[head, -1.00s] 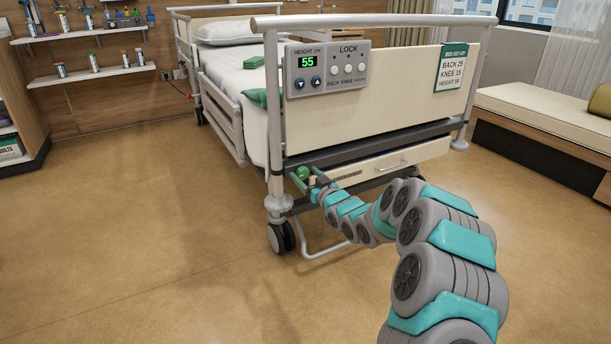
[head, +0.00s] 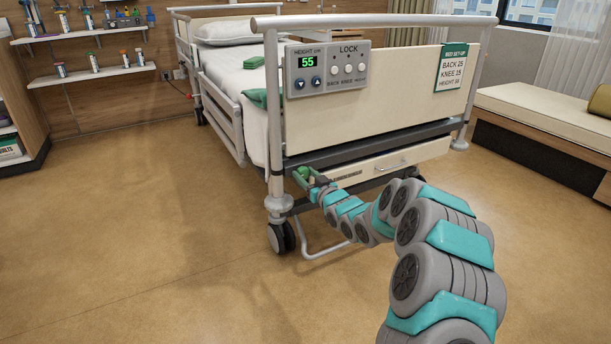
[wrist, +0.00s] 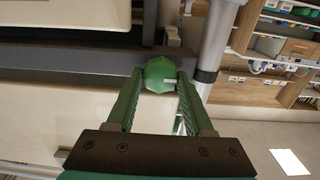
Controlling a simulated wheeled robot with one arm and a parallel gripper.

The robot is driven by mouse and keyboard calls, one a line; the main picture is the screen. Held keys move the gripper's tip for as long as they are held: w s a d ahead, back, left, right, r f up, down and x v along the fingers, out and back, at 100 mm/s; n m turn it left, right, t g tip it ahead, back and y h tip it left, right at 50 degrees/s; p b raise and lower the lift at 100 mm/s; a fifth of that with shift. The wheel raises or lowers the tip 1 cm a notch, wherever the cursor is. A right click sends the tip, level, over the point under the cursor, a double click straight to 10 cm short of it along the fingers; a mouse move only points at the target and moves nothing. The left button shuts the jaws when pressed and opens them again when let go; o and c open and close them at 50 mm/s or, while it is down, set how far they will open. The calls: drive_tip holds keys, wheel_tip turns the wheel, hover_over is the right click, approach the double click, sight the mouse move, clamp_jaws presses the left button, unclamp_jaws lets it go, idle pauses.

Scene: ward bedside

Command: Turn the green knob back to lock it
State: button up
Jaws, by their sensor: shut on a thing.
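The green knob (head: 304,172) is at the left end of the bed's foot, below the footboard and beside the left post. In the wrist view the green knob (wrist: 160,75) is a faceted round head with a short pale mark on its right side. My gripper (head: 308,180) reaches it from the front. In the wrist view the two green fingers of my gripper (wrist: 160,88) sit on either side of the knob and are shut on it. The knob's shaft is hidden behind its head.
The bed's left post (head: 276,130) stands close to the left of the knob. A drawer (head: 395,162) is to the right under the footboard (head: 390,95). A control panel (head: 328,68) showing 55 hangs above. The floor (head: 130,220) to the left is clear.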

clamp_jaws()
drive_tip(key=shift+r+p, duration=0.1)
drive_tip(key=shift+p, duration=0.2)
drive_tip(key=shift+r+m+p, duration=0.15)
drive_tip(key=shift+m+p, duration=0.75)
drive_tip(key=shift+m, duration=0.2)
drive_tip(key=m+p, duration=0.4)
drive_tip(key=m, duration=0.2)
drive_tip(key=shift+w+d, duration=0.1)
drive_tip(key=shift+d, duration=0.05)
drive_tip(key=m+p, duration=0.1)
drive_tip(key=m, duration=0.1)
drive_tip(key=m+p, duration=0.1)
drive_tip(key=m, duration=0.1)
drive_tip(key=shift+f+m+p, duration=0.2)
drive_tip(key=shift+m+p, duration=0.1)
drive_tip(key=shift+m, duration=0.1)
drive_tip(key=m+p, duration=0.1)
drive_tip(key=m, duration=0.3)
drive_tip(key=shift+d+f+m, duration=0.1)
drive_tip(key=shift+m, duration=0.3)
